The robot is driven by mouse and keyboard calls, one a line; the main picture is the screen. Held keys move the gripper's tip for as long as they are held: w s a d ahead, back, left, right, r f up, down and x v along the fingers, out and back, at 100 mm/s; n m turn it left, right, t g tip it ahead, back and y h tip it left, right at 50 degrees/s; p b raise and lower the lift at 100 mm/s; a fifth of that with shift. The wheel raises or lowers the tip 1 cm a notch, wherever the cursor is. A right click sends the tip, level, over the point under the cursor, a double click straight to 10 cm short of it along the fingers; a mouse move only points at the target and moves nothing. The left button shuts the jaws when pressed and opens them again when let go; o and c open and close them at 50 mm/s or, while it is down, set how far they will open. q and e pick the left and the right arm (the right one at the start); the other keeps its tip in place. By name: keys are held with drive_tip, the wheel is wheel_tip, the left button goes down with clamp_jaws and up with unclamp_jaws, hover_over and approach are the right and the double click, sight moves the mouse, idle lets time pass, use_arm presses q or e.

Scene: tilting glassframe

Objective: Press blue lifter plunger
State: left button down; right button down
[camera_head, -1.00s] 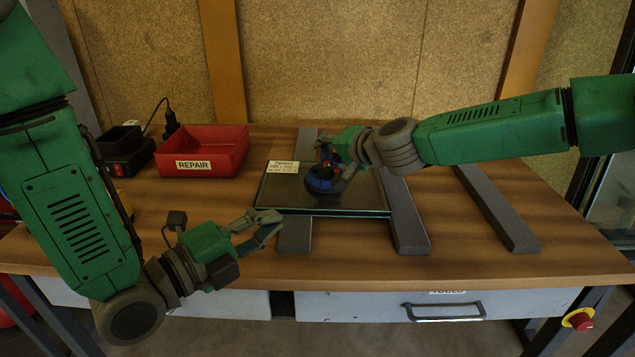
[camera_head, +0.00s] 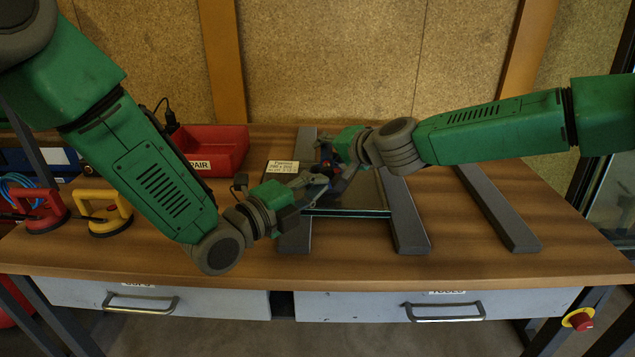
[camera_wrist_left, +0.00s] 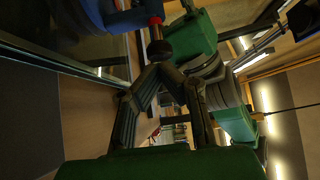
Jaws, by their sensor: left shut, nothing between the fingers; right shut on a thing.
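The blue lifter (camera_wrist_left: 122,16) sits on the glass pane (camera_head: 362,203); in the head view my grippers largely hide it. Its plunger (camera_wrist_left: 159,50), a dark round knob beside a red band, shows in the left wrist view. My left gripper (camera_head: 322,181) is shut and empty, low over the pane at the lifter. In the left wrist view its fingertips (camera_wrist_left: 160,70) meet right at the plunger; I cannot tell whether they touch. My right gripper (camera_head: 337,163) is shut on the lifter from the right; it also shows in the wrist view (camera_wrist_left: 190,42).
The pane lies across grey rails (camera_head: 408,225) on the wooden table (camera_head: 470,240). A red REPAIR bin (camera_head: 226,143) stands behind my left arm. Red (camera_head: 43,215) and yellow (camera_head: 108,214) lifters stand at the left. The front right of the table is clear.

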use_arm(q)
drive_tip(key=shift+w, duration=0.25)
drive_tip(key=shift+w, duration=1.7)
drive_tip(key=shift+a, duration=0.1)
drive_tip(key=s+d+v, duration=0.2)
drive_tip(key=v, duration=1)
drive_tip(key=shift+s+a, duration=0.15)
drive_tip(key=shift+s, duration=0.25)
